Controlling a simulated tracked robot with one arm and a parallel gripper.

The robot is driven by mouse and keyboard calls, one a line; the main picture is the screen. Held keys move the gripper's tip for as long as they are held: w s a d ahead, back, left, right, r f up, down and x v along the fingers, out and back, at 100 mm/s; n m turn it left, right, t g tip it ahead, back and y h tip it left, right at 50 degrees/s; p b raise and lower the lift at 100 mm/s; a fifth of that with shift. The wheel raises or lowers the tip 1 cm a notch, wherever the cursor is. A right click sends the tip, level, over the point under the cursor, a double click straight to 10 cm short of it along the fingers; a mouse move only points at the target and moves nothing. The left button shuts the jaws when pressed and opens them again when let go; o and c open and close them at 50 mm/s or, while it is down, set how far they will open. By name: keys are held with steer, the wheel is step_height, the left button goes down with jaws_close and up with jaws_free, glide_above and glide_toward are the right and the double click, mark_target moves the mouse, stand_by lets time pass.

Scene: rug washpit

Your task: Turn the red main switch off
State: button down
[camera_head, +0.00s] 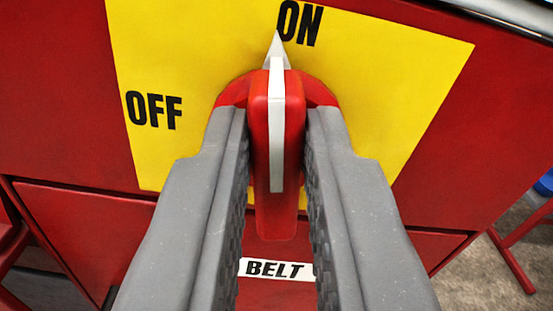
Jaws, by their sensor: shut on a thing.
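The red main switch (262,130) has a raised red handle with a white stripe along it. It sits on a yellow plate (400,75) lettered ON at the top and OFF at the left. The handle's white pointer (277,48) points up, at the ON mark. My gripper (276,140) has its two grey fingers on either side of the handle and is shut on it. The fingers hide parts of the red round base and the lower plate.
The plate is on a red cabinet (60,90). A white BELT label (277,269) is below the switch, partly hidden by my fingers. A red metal leg (510,262) and grey floor show at the lower right. A pale metal edge (500,15) crosses the upper right.

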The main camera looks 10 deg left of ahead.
steer(key=n+p, duration=0.3)
steer(key=shift+s+a+n+p, duration=0.15)
steer(key=shift+a+n+p, duration=0.15)
steer(key=shift+n, duration=0.1)
steer(key=shift+s+a+f+n+b, duration=0.15)
steer(key=shift+f+n+b, duration=0.15)
steer(key=shift+n, duration=1.7)
steer(key=shift+a+f+n+b, duration=0.2)
steer(key=shift+f+n, duration=0.2)
steer(key=shift+n, duration=1.6)
steer(key=shift+s+a+f+n+b, duration=0.1)
steer(key=shift+f+n+b, duration=0.2)
steer(key=shift+n, duration=1.7)
steer(key=shift+f, duration=0.1)
steer(key=c, duration=1.4)
jaws_free()
steer(key=shift+a, duration=0.1)
steer(key=shift+w+r, duration=0.1)
steer(key=shift+r, duration=0.1)
steer(key=p+v, duration=0.1)
steer(key=v, duration=1.2)
steer(key=shift+s+d, duration=0.2)
steer(key=shift+s, duration=0.15)
